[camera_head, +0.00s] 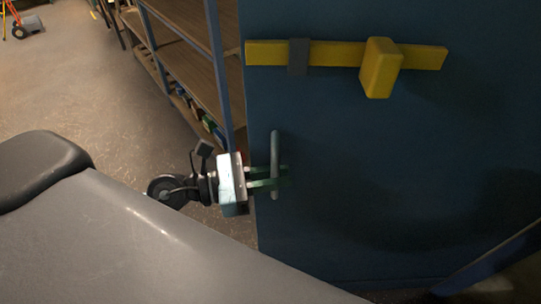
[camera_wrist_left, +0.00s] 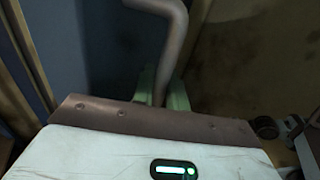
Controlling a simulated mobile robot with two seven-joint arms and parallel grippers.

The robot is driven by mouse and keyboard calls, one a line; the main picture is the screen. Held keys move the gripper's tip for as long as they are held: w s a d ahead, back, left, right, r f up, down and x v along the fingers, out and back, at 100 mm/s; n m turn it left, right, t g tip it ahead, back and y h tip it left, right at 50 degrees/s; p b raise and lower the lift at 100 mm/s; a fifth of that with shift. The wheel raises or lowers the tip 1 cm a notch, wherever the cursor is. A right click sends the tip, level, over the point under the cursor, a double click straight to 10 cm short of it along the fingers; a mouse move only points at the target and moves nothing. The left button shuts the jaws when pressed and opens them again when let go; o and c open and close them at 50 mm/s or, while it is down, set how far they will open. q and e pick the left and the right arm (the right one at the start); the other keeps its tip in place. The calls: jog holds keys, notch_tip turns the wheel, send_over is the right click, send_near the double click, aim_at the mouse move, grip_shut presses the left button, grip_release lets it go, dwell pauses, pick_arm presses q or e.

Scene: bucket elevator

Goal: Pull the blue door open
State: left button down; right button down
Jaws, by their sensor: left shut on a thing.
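The blue door (camera_head: 400,170) fills the right half of the head view. A grey vertical bar handle (camera_head: 275,150) is fixed near its left edge. A yellow latch bar (camera_head: 335,55) with a yellow block (camera_head: 380,67) on it runs across the upper part of the door. My left gripper (camera_head: 273,178) is at the lower half of the handle, its greenish fingers shut around it. In the left wrist view the bent grey handle (camera_wrist_left: 174,50) runs down between the two fingers (camera_wrist_left: 162,92). My right gripper is not in view.
Blue-framed shelves (camera_head: 190,60) with wooden boards stand behind the door's left edge, with small items on the lowest board. The concrete floor (camera_head: 80,90) at left is open. An orange and grey object (camera_head: 28,27) stands far back at the left.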

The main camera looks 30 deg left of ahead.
pick_arm(q)
jog(key=shift+s+d+r+p, duration=0.15)
jog(key=shift+s+d, duration=0.2)
jog(key=shift+s, duration=0.25)
jog(key=shift+s+d+f+p, duration=0.15)
jog(key=shift+s+d, duration=0.15)
jog(key=shift+s, duration=0.25)
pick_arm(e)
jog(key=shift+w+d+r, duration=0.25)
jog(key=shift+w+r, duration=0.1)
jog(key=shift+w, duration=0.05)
pick_arm(q)
jog(key=shift+r, duration=0.1)
jog(key=c, duration=1.5)
grip_release()
